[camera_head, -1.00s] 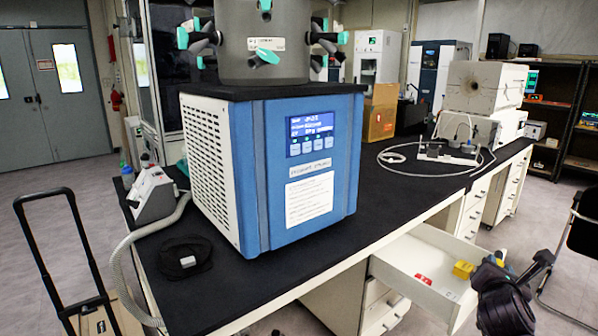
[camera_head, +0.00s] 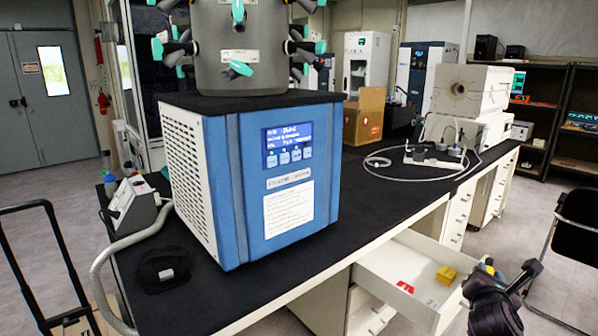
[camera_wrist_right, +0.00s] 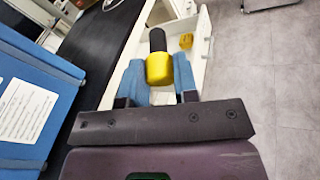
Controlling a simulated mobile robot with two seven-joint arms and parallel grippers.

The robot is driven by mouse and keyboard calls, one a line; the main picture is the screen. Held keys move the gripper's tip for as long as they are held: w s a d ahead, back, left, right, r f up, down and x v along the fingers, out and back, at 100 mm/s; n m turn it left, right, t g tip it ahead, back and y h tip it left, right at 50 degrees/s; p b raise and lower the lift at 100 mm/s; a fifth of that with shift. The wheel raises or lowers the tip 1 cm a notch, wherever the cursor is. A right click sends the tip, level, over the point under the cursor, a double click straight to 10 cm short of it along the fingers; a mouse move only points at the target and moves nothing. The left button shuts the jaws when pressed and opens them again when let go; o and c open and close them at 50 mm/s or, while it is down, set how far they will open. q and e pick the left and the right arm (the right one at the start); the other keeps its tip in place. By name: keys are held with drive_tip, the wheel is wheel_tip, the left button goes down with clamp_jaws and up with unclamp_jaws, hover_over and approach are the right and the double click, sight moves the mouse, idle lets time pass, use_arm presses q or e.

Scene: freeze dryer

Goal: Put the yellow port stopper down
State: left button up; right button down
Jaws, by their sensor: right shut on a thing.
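The yellow port stopper (camera_wrist_right: 159,68), with a black end pointing away, is between the blue fingers of my right gripper (camera_wrist_right: 159,78) in the right wrist view. The fingers are shut on its sides. In the head view my right gripper (camera_head: 489,270) is at the lower right, beside the open drawer's right side; only a small yellow spot shows at its tip. The stopper appears over the white drawer (camera_wrist_right: 199,62) in the wrist view; its height above it cannot be told. My left gripper is not in view.
The open drawer (camera_head: 385,262) holds a yellow block (camera_head: 446,275) and a red item (camera_head: 405,287). The blue freeze dryer (camera_head: 250,185) stands on the black bench (camera_head: 380,205). A cable and small device (camera_head: 430,157) lie farther back. A black chair (camera_head: 570,240) stands right.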

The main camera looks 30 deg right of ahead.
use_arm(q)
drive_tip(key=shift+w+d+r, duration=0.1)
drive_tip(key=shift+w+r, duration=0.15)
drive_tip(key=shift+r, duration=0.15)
use_arm(e)
drive_tip(key=shift+w+d, duration=0.2)
drive_tip(key=shift+r, duration=0.25)
drive_tip(key=w+a+n+t+y, duration=0.3)
drive_tip(key=w+a, duration=0.2)
drive_tip(key=a, duration=0.6)
drive_tip(key=w+a+n+t+y, duration=0.3)
drive_tip(key=w+a, duration=0.3)
drive_tip(key=a, duration=0.4)
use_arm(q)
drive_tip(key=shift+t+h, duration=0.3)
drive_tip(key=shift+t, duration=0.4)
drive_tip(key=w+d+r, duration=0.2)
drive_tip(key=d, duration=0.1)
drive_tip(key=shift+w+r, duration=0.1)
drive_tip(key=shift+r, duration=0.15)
use_arm(e)
drive_tip(key=a+f+n+t+y, duration=0.1)
drive_tip(key=a+y, duration=0.3)
drive_tip(key=a, duration=0.6)
drive_tip(key=s+a+f+n+y, duration=0.1)
drive_tip(key=a+f+n+y, duration=0.2)
drive_tip(key=a, duration=0.7)
drive_tip(key=shift+s+a+f+n+t+y, duration=0.25)
drive_tip(key=shift+n+t+y, duration=0.2)
drive_tip(key=shift+n, duration=0.25)
